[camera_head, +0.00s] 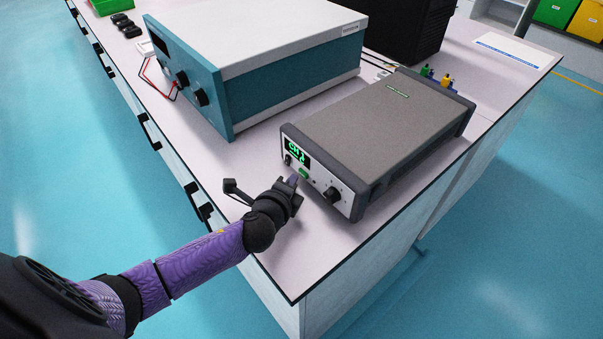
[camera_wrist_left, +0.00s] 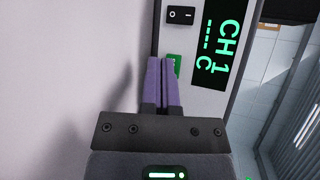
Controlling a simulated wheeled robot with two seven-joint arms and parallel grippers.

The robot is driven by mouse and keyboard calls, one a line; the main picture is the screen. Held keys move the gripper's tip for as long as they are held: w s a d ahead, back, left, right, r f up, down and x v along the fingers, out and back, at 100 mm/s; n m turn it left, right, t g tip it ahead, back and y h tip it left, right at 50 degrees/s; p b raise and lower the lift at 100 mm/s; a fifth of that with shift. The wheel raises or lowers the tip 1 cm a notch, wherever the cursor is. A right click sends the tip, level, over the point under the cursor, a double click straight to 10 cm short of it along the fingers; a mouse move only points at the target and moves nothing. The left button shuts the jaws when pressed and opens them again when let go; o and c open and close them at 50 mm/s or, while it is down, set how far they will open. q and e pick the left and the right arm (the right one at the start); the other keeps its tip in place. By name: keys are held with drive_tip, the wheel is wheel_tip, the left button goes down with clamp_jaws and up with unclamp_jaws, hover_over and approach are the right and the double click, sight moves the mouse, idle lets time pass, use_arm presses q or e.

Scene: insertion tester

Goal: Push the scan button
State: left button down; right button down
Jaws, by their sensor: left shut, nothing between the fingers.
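The insertion tester (camera_head: 385,125) is a grey-brown box near the table's right corner. Its front panel has a dark display with green "CH 1" text (camera_head: 296,152), a green button (camera_head: 303,173) and a black knob (camera_head: 333,194). In the left wrist view the green button (camera_wrist_left: 173,62) shows beside the display (camera_wrist_left: 213,42), partly hidden by the fingertips. My left gripper (camera_head: 294,181) is shut and empty, its purple fingertips (camera_wrist_left: 163,60) together at the green button. I cannot tell whether they touch it. My right gripper is not in view.
A larger teal and white instrument (camera_head: 255,60) with knobs and red and black leads stands to the left. A black box (camera_head: 408,25) stands behind. The white table (camera_head: 300,250) is clear in front of the tester. A black rocker switch (camera_wrist_left: 181,15) is near the button.

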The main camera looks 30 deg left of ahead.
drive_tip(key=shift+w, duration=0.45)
